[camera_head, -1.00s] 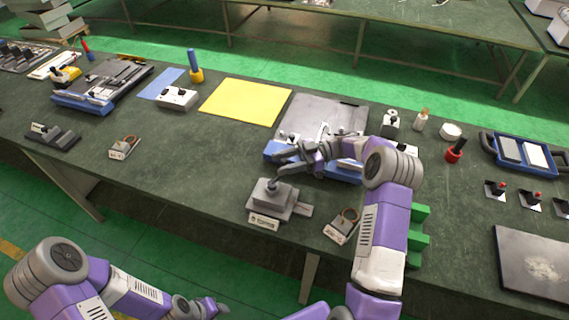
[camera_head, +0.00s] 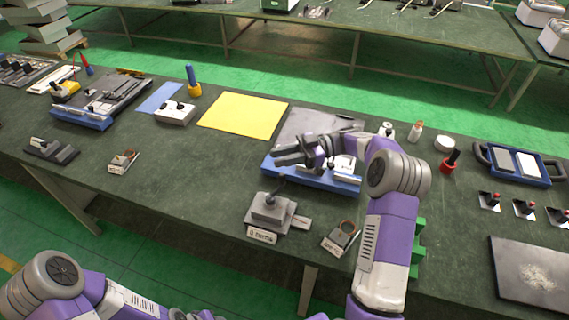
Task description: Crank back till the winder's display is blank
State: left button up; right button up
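No winder display or crank handle can be made out for certain. A blue-based machine (camera_head: 336,184) with a grey top plate stands mid-table, partly hidden by my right arm. In front of it is a small grey stepped device (camera_head: 271,213) with an upright dark knob or lever and a white front plate (camera_head: 261,236), its writing too small to read. My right gripper (camera_head: 281,156) is over the left part of the blue-based machine, behind and above the grey device's knob and apart from it. Its finger gap is unclear. My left gripper (camera_head: 190,315) is mostly cut off at the bottom edge.
A second blue-based machine (camera_head: 98,103) stands at the left. A yellow sheet (camera_head: 242,117) lies behind mid-table. A small stand with a ring (camera_head: 342,238) is right of the grey device.

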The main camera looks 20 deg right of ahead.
jog(key=s+d+m+t+p, duration=0.1)
jog(key=t, duration=0.1)
jog(key=s+d+f+m+t, duration=0.1)
jog(key=t, duration=0.1)
jog(key=s+d+f+m+t+p, duration=0.1)
jog(key=s+t, duration=0.1)
jog(key=shift+d+f+p, duration=0.2)
jog(key=shift+d+p, duration=0.1)
jog(key=shift+d, duration=0.05)
grip_shut()
jog(key=s+d+f+m+t+h+p, duration=0.3)
jog(key=s+m+t+h, duration=0.25)
jog(key=t, duration=0.25)
jog(key=m+t+h+b, duration=0.1)
jog(key=m+h, duration=0.4)
jog(key=h, duration=0.2)
send_near(285, 181)
jog(key=b+x, duration=0.5)
jog(key=b, duration=0.4)
jog(key=shift+w+a+f+b, duration=0.15)
jog(key=shift+w+f+b, duration=0.05)
jog(key=shift+w+b, duration=0.1)
jog(key=shift+w+a, duration=0.15)
jog(key=shift+w, duration=0.4)
